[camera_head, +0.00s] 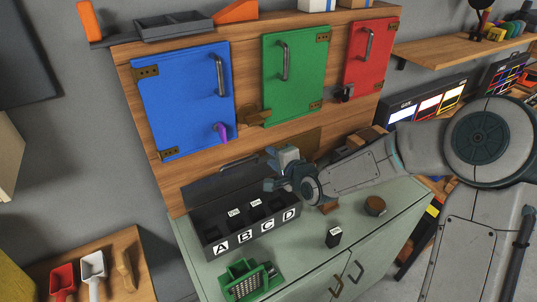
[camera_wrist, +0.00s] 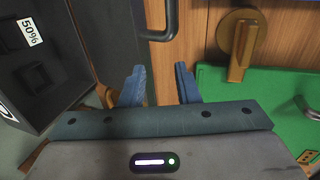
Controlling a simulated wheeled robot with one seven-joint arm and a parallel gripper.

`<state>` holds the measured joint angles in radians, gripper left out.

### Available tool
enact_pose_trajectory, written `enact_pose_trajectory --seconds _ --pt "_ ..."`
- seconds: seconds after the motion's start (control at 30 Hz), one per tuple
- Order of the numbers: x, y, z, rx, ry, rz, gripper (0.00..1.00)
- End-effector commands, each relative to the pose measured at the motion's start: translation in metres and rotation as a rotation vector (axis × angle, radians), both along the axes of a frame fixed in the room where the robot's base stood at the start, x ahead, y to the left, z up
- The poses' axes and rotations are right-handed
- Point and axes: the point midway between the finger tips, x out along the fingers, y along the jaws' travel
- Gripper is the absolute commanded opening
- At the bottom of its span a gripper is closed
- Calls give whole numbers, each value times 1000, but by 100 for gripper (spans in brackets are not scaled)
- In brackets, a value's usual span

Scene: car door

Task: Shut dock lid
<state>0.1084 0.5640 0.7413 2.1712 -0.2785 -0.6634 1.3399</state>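The dock (camera_head: 207,238) is a dark box with compartments marked A, B, C and D on the green-grey cabinet. Its lid (camera_head: 205,187) stands raised at the back, against the wooden panel. The lid's handle (camera_head: 240,161) is a dark bar at its upper edge; the handle also shows in the wrist view (camera_wrist: 170,22). My gripper (camera_head: 270,174) is by the right end of the lid. In the wrist view my gripper (camera_wrist: 161,85) has its fingers apart with nothing between them. The handle lies beyond the fingertips, apart from them. The dock (camera_wrist: 40,85) shows at the left there.
Blue (camera_head: 188,100), green (camera_head: 294,75) and red (camera_head: 370,58) doors are on the panel above. A wooden latch (camera_wrist: 241,45) is by the green door.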

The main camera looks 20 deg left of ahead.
Motion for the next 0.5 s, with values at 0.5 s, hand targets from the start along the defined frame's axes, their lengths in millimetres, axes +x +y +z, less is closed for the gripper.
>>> enact_pose_trajectory --seconds 0.5 --pt "-33 -37 17 -3 6 0 29"
